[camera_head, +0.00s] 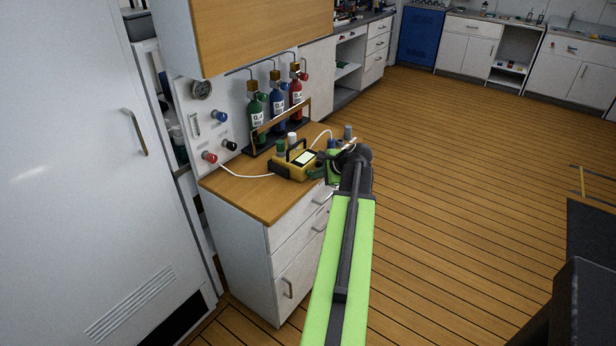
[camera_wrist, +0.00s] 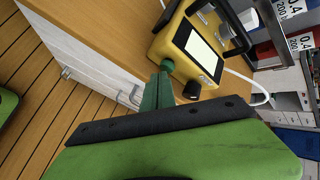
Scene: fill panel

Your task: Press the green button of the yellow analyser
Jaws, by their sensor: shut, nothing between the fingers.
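The yellow analyser (camera_head: 291,173) stands on the wooden worktop with a pale screen and a dark carrying handle. In the wrist view the analyser (camera_wrist: 165,42) fills the upper middle, its screen facing me. A small round green button (camera_wrist: 167,65) sits at its near edge, beside a black knob (camera_wrist: 191,90). My gripper (camera_wrist: 160,80) is shut and empty, its dark green fingertips right at the green button. I cannot tell whether they touch it. In the head view my gripper (camera_head: 316,174) is at the analyser's right side, and the button cannot be made out.
Green, blue and red bottles (camera_head: 277,107) stand in a rack behind the analyser. A wall panel (camera_head: 207,122) with a gauge and knobs is at the left. A white hose (camera_head: 245,174) runs to the analyser. A wooden cabinet (camera_head: 262,40) overhangs the worktop. Open floor lies right.

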